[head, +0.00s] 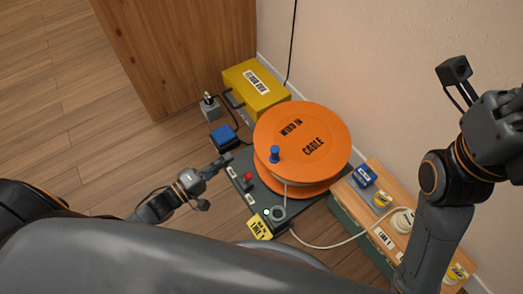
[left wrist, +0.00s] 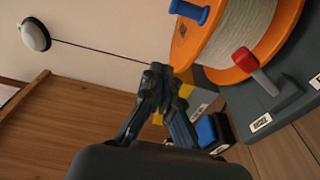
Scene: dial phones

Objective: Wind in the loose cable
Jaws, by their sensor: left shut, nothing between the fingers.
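The orange reel (head: 325,122), marked "WIND IN CABLE", lies on a dark base (head: 233,187). A blue crank knob (head: 275,153) stands on its top near the rim. Pale loose cable (head: 340,243) runs from the reel's guide ring (head: 278,213) across to the right. A red-topped lever (head: 248,177) stands on the base. My left gripper (head: 224,160) is shut and empty, left of the reel and apart from the knob. The left wrist view shows its closed fingers (left wrist: 158,72), the knob (left wrist: 189,11) and wound cable on the reel (left wrist: 235,38). My right gripper (head: 503,120) is cut off at the right edge.
A yellow box (head: 254,84) and a blue box (head: 223,137) stand behind and left of the reel. A wooden-topped bench (head: 372,235) with small blue and yellow items stands at right. The wall rises behind. The wooden floor at left is clear.

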